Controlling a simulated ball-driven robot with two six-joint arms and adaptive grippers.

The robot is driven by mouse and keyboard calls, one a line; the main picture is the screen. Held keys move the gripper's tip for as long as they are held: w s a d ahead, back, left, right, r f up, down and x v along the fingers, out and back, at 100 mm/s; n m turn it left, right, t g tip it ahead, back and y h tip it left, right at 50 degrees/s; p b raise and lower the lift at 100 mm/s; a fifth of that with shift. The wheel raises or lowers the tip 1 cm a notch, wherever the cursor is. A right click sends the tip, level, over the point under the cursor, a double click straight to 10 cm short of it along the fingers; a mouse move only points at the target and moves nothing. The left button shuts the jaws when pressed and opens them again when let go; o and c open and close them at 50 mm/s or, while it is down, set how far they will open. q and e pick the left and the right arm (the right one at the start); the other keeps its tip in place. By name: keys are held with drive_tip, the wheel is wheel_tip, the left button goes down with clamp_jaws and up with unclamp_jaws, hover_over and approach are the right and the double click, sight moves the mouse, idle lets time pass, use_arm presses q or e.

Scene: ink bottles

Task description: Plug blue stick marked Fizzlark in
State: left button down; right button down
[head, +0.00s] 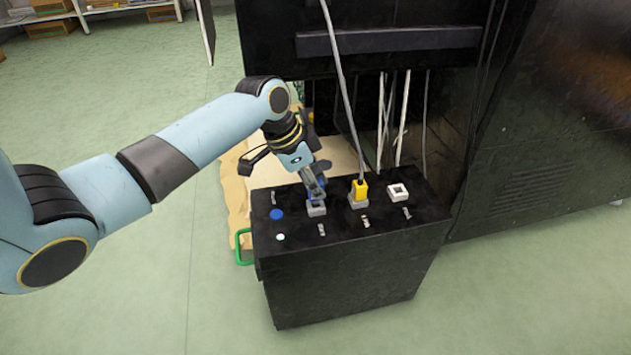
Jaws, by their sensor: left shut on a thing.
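My left gripper (316,186) reaches in from the left and points down over the black box. It is shut on a blue stick (314,193), mostly hidden by the fingers. The stick is right above or at a grey socket (316,209) on the box top; I cannot tell how deep it sits. No marking on the stick is legible. A yellow plug (359,188) with a grey cable stands in the socket to the right. My right gripper is not in view.
The black box (350,275) also bears a white square socket (398,192), a blue round button (277,214) and several small labels. Cables hang from the dark cabinet (400,20). Green floor is free at left.

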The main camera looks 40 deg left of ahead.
use_arm(q)
drive_tip(key=shift+p, duration=0.3)
idle(0.5)
drive_tip(key=shift+f, duration=0.7)
idle(1.3)
drive_tip(key=shift+f, duration=0.15)
idle(0.6)
drive_tip(key=c, duration=1.1)
unclamp_jaws()
drive_tip(key=shift+o, duration=0.2)
drive_tip(key=o, duration=0.4)
drive_tip(key=shift+o, duration=0.2)
drive_tip(key=shift+p, duration=0.35)
